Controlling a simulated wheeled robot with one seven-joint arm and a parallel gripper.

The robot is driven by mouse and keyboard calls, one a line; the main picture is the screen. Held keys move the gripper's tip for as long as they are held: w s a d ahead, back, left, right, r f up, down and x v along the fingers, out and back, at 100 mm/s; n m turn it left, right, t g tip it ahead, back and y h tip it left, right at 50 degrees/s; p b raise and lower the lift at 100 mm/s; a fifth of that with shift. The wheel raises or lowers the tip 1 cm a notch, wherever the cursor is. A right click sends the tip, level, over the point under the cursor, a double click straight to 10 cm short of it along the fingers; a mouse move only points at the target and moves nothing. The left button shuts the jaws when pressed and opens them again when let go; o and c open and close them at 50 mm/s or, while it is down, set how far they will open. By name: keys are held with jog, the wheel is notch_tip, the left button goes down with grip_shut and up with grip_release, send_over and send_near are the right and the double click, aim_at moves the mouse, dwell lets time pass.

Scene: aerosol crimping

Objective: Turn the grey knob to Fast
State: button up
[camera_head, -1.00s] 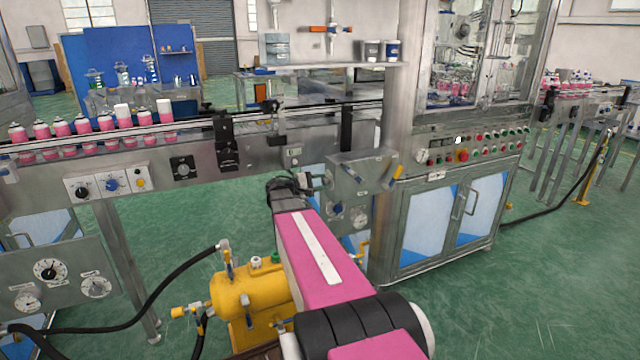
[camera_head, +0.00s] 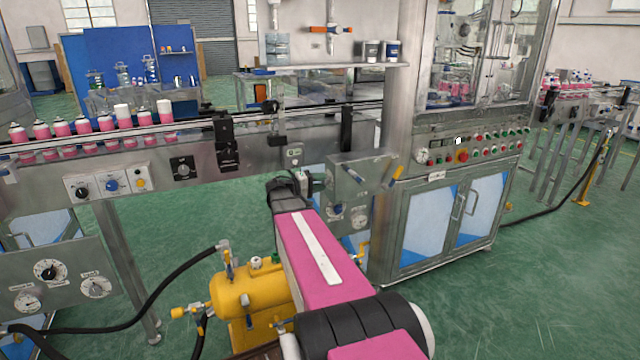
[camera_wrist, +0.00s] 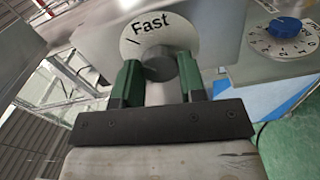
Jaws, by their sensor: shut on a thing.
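In the wrist view the grey knob (camera_wrist: 160,68) sits between the two green fingers of my gripper (camera_wrist: 161,80), which is shut on it. Behind the knob is a round pale plate (camera_wrist: 182,32) with the word "Fast" and a short black line just under it. The knob's pointer, if it has one, and the rest of the plate's markings are hidden. In the head view my gripper (camera_head: 308,183) is at the left side of the grey metal box (camera_head: 368,180); the knob cannot be made out there.
A blue dial (camera_wrist: 285,30) on a white numbered plate lies to the right in the wrist view. In the head view, the conveyor (camera_head: 270,125) runs above and behind my arm. A yellow tank (camera_head: 245,295) stands left of my arm. Yellow-handled parts (camera_head: 396,174) stick out from the box.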

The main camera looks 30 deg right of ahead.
dwell(0.3)
jog(key=o, duration=0.9)
jog(key=shift+a, duration=0.15)
jog(key=a, duration=1)
jog(key=shift+w+a, duration=0.25)
jog(key=shift+a, duration=0.05)
